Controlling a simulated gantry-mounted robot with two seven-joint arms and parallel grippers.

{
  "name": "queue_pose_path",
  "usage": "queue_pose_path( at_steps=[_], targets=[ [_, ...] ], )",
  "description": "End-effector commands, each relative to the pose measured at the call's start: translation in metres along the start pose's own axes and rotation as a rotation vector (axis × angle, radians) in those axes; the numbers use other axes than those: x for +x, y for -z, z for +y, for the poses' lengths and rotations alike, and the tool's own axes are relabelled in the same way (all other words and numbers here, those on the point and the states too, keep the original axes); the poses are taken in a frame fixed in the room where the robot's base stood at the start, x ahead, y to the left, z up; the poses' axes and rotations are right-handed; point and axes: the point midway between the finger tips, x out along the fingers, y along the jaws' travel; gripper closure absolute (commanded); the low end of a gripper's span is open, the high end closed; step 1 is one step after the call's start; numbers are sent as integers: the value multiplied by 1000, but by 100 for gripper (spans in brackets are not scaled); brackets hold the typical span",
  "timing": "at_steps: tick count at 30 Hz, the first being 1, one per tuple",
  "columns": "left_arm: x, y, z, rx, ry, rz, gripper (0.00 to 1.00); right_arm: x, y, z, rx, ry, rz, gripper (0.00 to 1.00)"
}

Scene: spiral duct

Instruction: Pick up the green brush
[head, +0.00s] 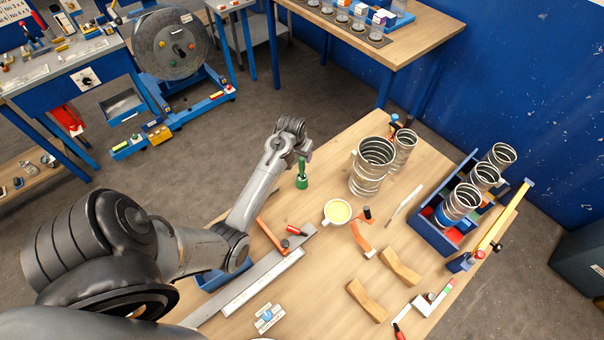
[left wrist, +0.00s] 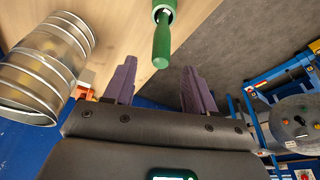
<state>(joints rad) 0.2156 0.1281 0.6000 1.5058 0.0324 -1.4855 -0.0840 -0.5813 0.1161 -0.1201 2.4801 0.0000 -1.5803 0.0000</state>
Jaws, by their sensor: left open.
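The green brush (head: 302,174) stands upright on the wooden table near its far left edge. In the left wrist view the green brush (left wrist: 163,40) shows its handle pointing toward my gripper, between the lines of the two fingers. My left gripper (head: 305,150) is at the top of the brush in the head view. In the left wrist view my left gripper (left wrist: 158,85) is open, with its two purple fingers apart and nothing between their tips that I can tell is touching. My right gripper is not in view.
Spiral ducts (head: 371,168) stand right of the brush. A blue crate (head: 436,238) holds more ducts at the right.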

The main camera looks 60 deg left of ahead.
Motion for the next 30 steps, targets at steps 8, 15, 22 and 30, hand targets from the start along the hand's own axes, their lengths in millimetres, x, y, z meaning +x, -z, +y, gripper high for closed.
queue_pose_path(
  at_steps=[8,15,22,30],
  targets=[
    [29,0,0,1,0,-1,44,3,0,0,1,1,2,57],
    [46,-2,0,2,0,-2,44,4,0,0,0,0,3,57],
    [74,-4,-1,2,0,-1,44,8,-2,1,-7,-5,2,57],
    [83,-4,-1,2,1,1,44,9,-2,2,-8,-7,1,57]
  ],
)
